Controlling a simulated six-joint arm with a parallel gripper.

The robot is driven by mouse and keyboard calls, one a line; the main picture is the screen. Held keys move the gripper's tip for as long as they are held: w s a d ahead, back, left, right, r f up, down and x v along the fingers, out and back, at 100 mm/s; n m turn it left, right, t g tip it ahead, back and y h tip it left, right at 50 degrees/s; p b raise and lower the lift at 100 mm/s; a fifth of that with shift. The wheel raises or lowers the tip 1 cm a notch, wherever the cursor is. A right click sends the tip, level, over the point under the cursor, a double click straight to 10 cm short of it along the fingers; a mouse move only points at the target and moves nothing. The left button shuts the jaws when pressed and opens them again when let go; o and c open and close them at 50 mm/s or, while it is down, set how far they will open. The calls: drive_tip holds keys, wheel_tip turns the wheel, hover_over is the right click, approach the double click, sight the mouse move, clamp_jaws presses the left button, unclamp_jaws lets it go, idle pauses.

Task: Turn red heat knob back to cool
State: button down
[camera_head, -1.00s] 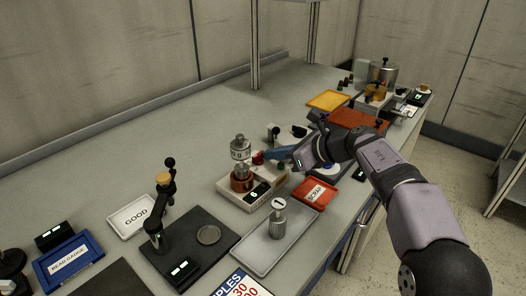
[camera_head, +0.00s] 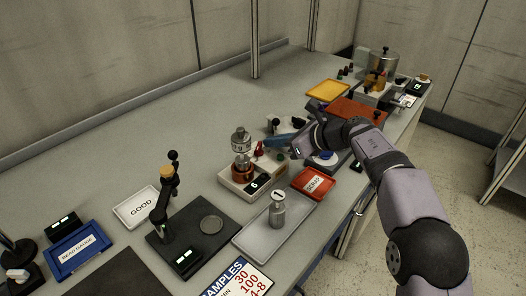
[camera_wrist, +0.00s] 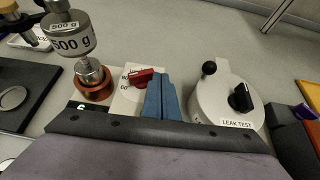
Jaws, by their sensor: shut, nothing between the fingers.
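The red heat knob (camera_head: 259,148) sits on the pale heater unit (camera_head: 228,184). In the wrist view the red knob (camera_wrist: 141,77) has its bar lying roughly sideways, with dial numbers to its left; they are too small to read surely. My gripper (camera_head: 272,141) is shut, its blue fingers together and empty. In the wrist view the gripper (camera_wrist: 160,78) is just right of the knob, seemingly apart from it. A 500 g weight (camera_wrist: 70,36) stands above the orange-brown cup (camera_wrist: 92,88) on the unit's left.
A round leak test device (camera_wrist: 225,92) with two black knobs is right of my fingers. A red scrap tray (camera_head: 314,184) and a grey tray (camera_head: 247,240) holding a small weight (camera_head: 277,211) lie nearer the front edge. The bench behind is clear.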

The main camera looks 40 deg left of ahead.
drive_tip(key=shift+d, duration=0.1)
drive_tip(key=shift+w+d+f, duration=0.1)
drive_tip(key=shift+w+d, duration=0.05)
drive_tip(key=w+d, duration=0.1)
drive_tip(key=d+b, duration=0.1)
drive_tip(key=d, duration=0.1)
drive_tip(key=shift+w, duration=0.35)
drive_tip(key=w+d+r, duration=0.4)
drive_tip(key=d+r, duration=0.1)
drive_tip(key=d, duration=0.2)
drive_tip(key=shift+d, duration=0.35)
drive_tip(key=shift+r, duration=0.1)
